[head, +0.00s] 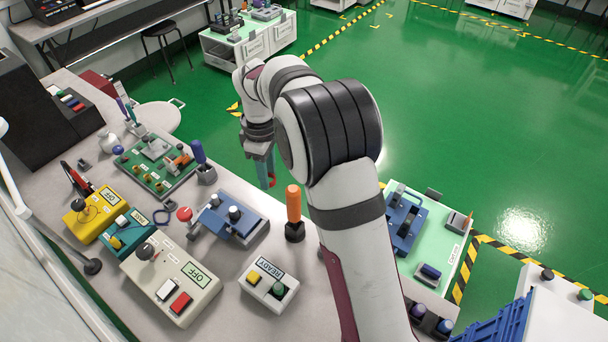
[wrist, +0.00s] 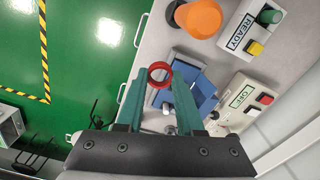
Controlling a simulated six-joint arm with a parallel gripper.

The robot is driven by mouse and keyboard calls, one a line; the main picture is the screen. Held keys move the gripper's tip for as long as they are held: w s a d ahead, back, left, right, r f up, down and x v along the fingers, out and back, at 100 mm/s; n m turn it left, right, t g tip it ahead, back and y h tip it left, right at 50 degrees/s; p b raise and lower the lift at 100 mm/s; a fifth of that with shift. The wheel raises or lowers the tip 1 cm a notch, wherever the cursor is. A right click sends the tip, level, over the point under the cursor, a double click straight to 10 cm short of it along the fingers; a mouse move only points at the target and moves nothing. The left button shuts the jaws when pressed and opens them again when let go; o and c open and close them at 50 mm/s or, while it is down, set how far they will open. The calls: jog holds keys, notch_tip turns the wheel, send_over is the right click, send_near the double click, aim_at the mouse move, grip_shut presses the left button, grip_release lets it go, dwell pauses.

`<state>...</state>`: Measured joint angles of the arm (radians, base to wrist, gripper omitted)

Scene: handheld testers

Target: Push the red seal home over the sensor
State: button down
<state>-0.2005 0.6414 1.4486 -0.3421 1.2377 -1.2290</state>
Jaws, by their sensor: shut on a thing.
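My gripper (wrist: 160,82) has teal fingers, shut on the red seal (wrist: 159,64), a ring held at the fingertips. In the head view my gripper (head: 265,170) hangs beyond the bench's far edge, with a bit of red at its tips. A blue-and-grey fixture (head: 226,219) with two upright knob-like posts sits on the bench, apart from the seal. It also shows behind the seal in the wrist view (wrist: 200,90). I cannot tell for certain which part is the sensor.
An orange handle (head: 293,206) stands upright beside the fixture. A READY box (head: 268,288), an OFF box (head: 172,281) and a green board (head: 155,167) are nearby. A red disc (head: 184,213) lies left of the fixture. Green floor is open beyond the bench.

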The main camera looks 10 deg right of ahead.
jog(key=n, duration=0.1)
send_over(233, 209)
jog(key=shift+f, duration=0.85)
jog(key=shift+f, duration=2.3)
jog(key=shift+f, duration=2)
